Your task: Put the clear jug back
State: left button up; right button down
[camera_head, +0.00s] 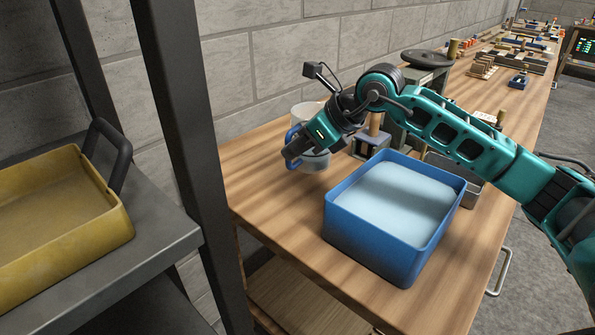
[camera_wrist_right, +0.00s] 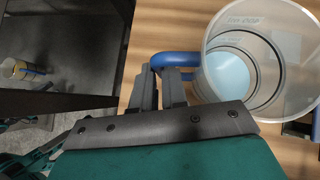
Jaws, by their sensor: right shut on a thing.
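The clear jug (camera_head: 311,122) is upright at the left end of the wooden bench, near the block wall. It has a blue handle (camera_head: 292,163) on its left side. In the right wrist view the clear jug (camera_wrist_right: 262,62) shows its open top, with something pale blue at the bottom. My right gripper (camera_head: 292,152) is shut on the jug's blue handle, which also shows in the right wrist view (camera_wrist_right: 178,59). My arm hides part of the jug, and I cannot tell whether its base touches the bench. My left gripper is not in view.
A blue tub (camera_head: 350,223) of pale blue liquid stands in front of the jug. Bare bench (camera_head: 280,215) lies left of the tub.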

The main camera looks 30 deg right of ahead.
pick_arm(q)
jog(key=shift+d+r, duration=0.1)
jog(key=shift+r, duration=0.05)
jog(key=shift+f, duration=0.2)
pick_arm(e)
jog(key=shift+f, duration=2.5)
pick_arm(q)
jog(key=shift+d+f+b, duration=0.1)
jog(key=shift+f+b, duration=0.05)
jog(key=shift+b, duration=0.25)
pick_arm(e)
jog(key=shift+f, duration=0.2)
jog(key=c, duration=1.2)
grip_release()
jog(key=shift+o, duration=0.2)
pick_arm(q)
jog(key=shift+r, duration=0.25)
